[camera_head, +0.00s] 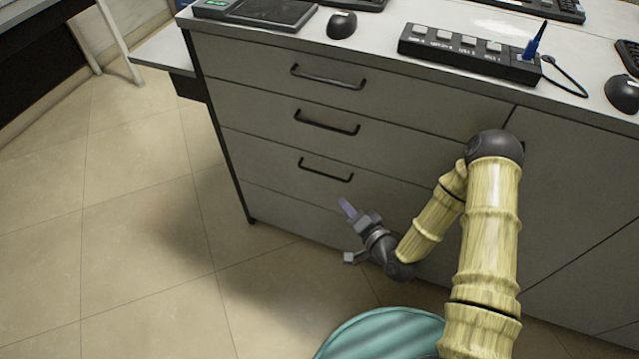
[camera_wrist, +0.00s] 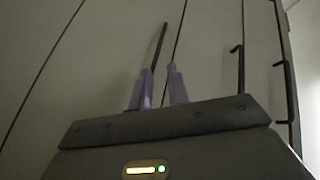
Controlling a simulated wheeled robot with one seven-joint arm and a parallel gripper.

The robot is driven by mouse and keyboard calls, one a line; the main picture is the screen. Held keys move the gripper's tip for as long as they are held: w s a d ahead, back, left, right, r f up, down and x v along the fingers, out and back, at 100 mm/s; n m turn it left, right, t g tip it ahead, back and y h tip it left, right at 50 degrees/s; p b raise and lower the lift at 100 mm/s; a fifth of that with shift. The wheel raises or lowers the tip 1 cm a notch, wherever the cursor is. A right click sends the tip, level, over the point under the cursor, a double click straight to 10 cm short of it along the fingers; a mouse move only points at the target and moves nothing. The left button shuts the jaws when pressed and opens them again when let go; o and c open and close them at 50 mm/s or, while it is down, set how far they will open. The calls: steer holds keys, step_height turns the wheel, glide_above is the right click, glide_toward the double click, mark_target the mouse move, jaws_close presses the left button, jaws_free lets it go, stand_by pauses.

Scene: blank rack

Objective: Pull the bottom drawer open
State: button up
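The bottom drawer (camera_head: 270,160) is the lowest of three grey drawer fronts with handles, and it looks shut. Its dark bar handle (camera_head: 326,172) is in clear view in the head view. My gripper (camera_head: 346,208) is in front of the cabinet, just below the right end of that handle in the picture. In the wrist view my gripper (camera_wrist: 160,80) has its two purple fingers apart, with a narrow gap. The handle (camera_wrist: 158,42) shows just beyond the fingertips, its lower end close to the left one. Whether it reaches between the fingers I cannot tell.
The middle handle (camera_head: 327,123) and top handle (camera_head: 328,77) are above. The countertop bears a black switch box (camera_head: 470,52), a mouse (camera_head: 341,25) and a scale (camera_head: 270,11). Tiled floor (camera_head: 140,240) is free at the left.

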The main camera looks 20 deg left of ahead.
mark_target(319, 173)
steer(key=f+m+t+b, duration=0.1)
steer(key=m, duration=0.1)
steer(key=s+f+m+t+b, duration=0.1)
steer(key=f, duration=0.1)
steer(key=s+f+m+t, duration=0.1)
steer(key=m+t, duration=0.1)
steer(key=shift+s+f+m+b, duration=0.15)
steer(key=shift+s+m+b, duration=0.15)
steer(key=shift+b, duration=0.1)
steer(key=shift+w, duration=0.15)
steer(key=b+x, duration=0.1)
steer(key=x, duration=1.6)
steer(key=shift+a+b, duration=0.1)
steer(key=shift+b, duration=0.2)
jaws_close()
